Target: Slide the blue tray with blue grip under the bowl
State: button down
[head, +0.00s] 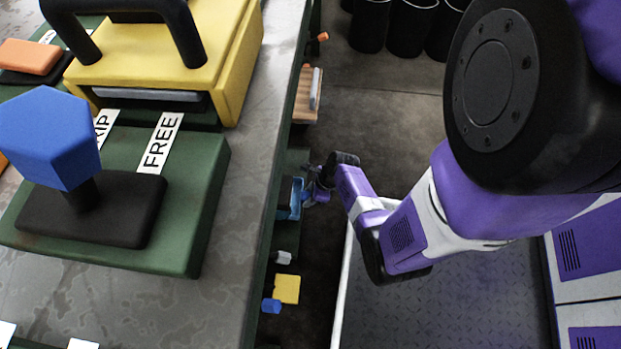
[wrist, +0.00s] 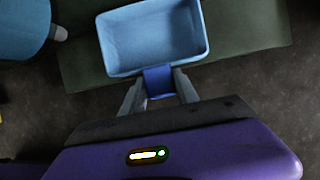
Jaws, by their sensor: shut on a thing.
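The blue tray (wrist: 153,38) is a light-blue, open, shallow box at the top middle of the wrist view, over a dark green surface. Its darker blue grip (wrist: 158,82) points toward me, and my gripper (wrist: 160,88) is shut on it, one finger on each side. The tray looks empty. In the head view the tray (head: 296,198) is small, beside the bench, with my gripper (head: 311,190) at its right. A round blue thing (wrist: 22,25) with a grey nub is cut off at upper left in the wrist view; I cannot tell whether it is the bowl.
A long grey bench (head: 235,200) fills the left of the head view, with a yellow box (head: 245,60) and a green block (head: 205,205) on it. Below its edge are a yellow piece (head: 287,289) and a wooden piece (head: 303,100). Dark floor lies to the right.

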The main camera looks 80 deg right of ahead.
jog(key=a+p, duration=0.3)
jog(key=a, duration=0.6)
jog(key=shift+s+a+p, duration=0.3)
jog(key=shift+s+p, duration=0.05)
jog(key=shift+p, duration=0.05)
jog(key=shift+a, duration=0.1)
jog(key=c, duration=0.9)
grip_release()
jog(key=p+v, duration=0.5)
jog(key=v, duration=0.2)
jog(key=shift+s+r, duration=0.15)
jog(key=shift+r, duration=0.25)
